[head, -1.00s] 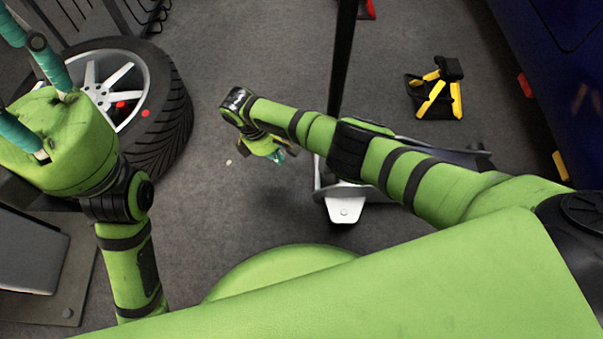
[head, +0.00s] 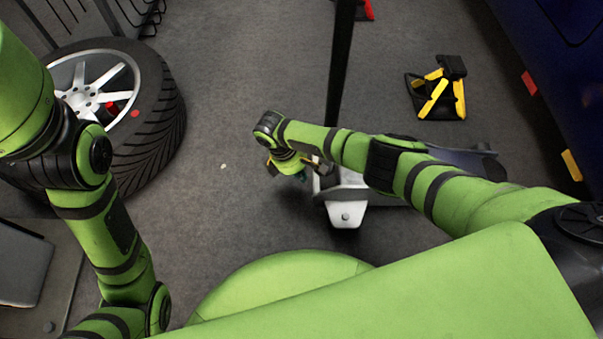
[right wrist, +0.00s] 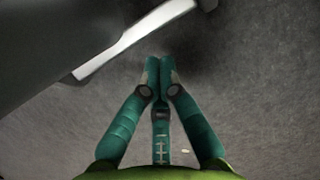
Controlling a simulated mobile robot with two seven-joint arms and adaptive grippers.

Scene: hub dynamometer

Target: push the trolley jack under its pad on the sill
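The trolley jack (head: 346,213) stands on the floor, with a pale metal end nearest me and a tall black handle (head: 341,70) rising from it. My right arm hides much of its middle. My right gripper (head: 290,170) is low, just left of the jack's near end; I cannot tell if they touch. In the right wrist view its teal fingers (right wrist: 160,68) are together with nothing seen between them, and a bright edge of the jack (right wrist: 135,40) lies ahead on the left. The blue car's sill side has a red pad (head: 529,83) and a yellow pad (head: 571,165). My left gripper is out of view.
A yellow and black stand (head: 437,90) is on the floor between the jack and the blue car (head: 560,80). A wheel with a tyre (head: 150,120) lies at the left. A red object (head: 364,10) is at the top. Floor between wheel and jack is clear.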

